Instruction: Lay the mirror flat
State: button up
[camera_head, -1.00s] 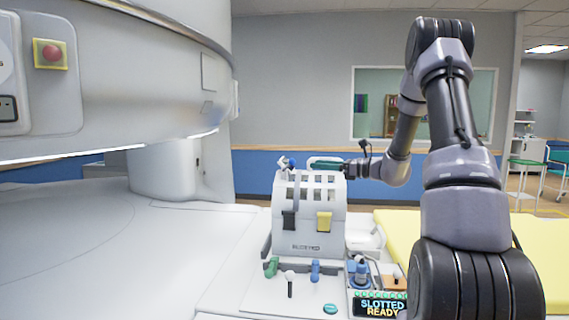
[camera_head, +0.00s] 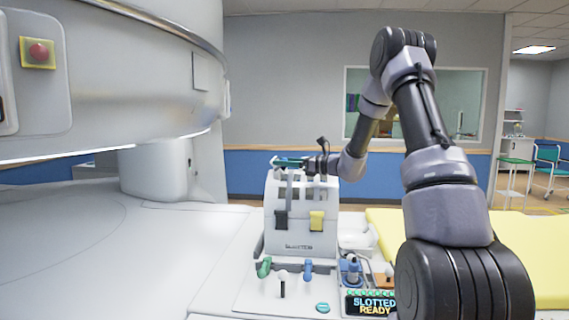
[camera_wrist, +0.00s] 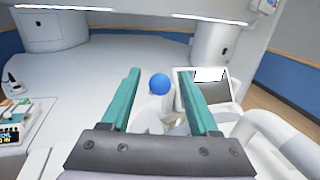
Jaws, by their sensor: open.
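The white head coil (camera_head: 298,214) stands upright on the bed, with slots in its upper face and dark and yellow clips on its front. A tilted dark panel with a bright patch, which looks like the mirror (camera_wrist: 222,93), shows just right of my gripper in the wrist view. A round blue knob (camera_wrist: 160,84) on a pale stem lies between my two teal fingers. My gripper (camera_wrist: 159,72) is open, with a finger on either side of the knob. In the head view my gripper (camera_head: 287,161) is at the coil's top. Contact with the knob cannot be told.
The scanner's large white housing (camera_head: 110,80) overhangs the bed at left. Green, white and blue levers (camera_head: 283,278) stand in front of the coil. A display (camera_head: 373,304) reads "SLOTTED READY". A yellow pad (camera_head: 530,250) lies at right. The bed left of the coil is clear.

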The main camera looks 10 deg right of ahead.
grip_shut()
jog(key=shift+r, duration=0.1)
jog(key=g+h, duration=0.1)
jog(key=a+r+n+g+h, duration=0.1)
jog(key=h, duration=0.1)
jog(key=shift+w+a+h, duration=0.2)
jog(key=shift+h, duration=0.1)
jog(key=shift+w+a+r+n+g+h, duration=0.15)
jog(key=shift+a+g+h, duration=0.15)
jog(key=shift+h, duration=0.35)
jog(key=shift+w+a+f+n+g+h, duration=0.1)
jog(key=shift+a+g+h, duration=0.15)
jog(key=shift+h, duration=0.45)
jog(key=shift+w+a+r+n+g+h, duration=0.1)
jog(key=shift+a+n+g+h, duration=0.2)
jog(key=shift+h, duration=0.35)
grip_release()
